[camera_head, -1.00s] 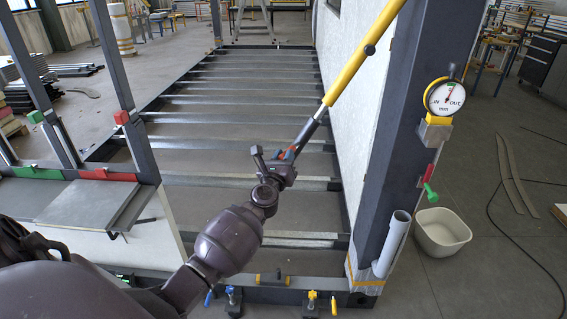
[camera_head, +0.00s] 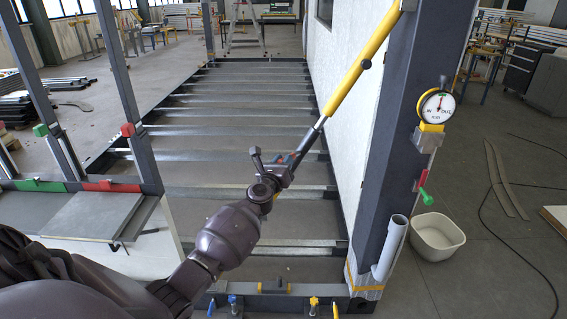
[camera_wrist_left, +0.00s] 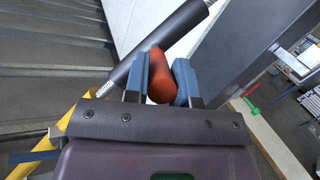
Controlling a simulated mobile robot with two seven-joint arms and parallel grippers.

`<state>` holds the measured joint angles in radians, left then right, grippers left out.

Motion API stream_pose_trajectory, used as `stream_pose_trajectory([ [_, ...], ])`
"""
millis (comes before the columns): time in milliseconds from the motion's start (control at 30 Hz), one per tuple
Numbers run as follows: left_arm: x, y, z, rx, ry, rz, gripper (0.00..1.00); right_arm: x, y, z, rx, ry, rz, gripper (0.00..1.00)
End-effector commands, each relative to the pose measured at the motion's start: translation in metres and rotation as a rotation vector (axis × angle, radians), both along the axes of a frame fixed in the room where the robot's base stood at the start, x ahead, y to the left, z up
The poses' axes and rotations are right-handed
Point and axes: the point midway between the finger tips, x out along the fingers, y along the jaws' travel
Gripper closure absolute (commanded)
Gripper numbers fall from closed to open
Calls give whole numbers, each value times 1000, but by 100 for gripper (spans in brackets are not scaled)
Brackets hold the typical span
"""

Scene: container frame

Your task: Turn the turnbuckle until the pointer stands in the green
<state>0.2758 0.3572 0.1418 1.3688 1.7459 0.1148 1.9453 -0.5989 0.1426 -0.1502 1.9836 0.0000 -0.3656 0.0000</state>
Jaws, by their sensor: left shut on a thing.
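The turnbuckle is a long slanting brace with a yellow tube (camera_head: 358,77) and a dark lower sleeve (camera_head: 311,136), beside the white wall panel. My left gripper (camera_head: 280,164) is at the sleeve's lower end. In the left wrist view its two blue-grey fingers are shut on an orange-red handle bar (camera_wrist_left: 160,76), next to the dark sleeve (camera_wrist_left: 158,48). The round dial gauge (camera_head: 437,107) is on the dark post, with IN at left and OUT at right. Its red pointer stands close to straight up; the green part is too small to tell exactly. My right gripper is out of view.
The dark post (camera_head: 392,150) stands right of the brace, with a green-handled red clamp (camera_head: 424,190) and a grey pipe (camera_head: 391,247) on it. A white tub (camera_head: 437,235) stands on the floor. Floor joists (camera_head: 240,135) lie left of the brace.

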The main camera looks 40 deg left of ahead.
Motion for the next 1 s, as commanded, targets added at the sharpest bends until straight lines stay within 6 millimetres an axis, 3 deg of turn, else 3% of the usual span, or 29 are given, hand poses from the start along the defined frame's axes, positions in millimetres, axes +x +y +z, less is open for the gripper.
stream_pose_trajectory([
  [67,0,0,0,-1,-1,1,100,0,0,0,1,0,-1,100],
  [100,0,0,0,0,-1,1,74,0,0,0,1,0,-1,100],
  [267,0,0,0,0,-1,1,50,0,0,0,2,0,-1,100],
  [667,-7,-1,-1,0,0,1,50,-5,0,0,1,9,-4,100],
  [1000,-58,-13,-8,-2,1,2,50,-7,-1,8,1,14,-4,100],
])
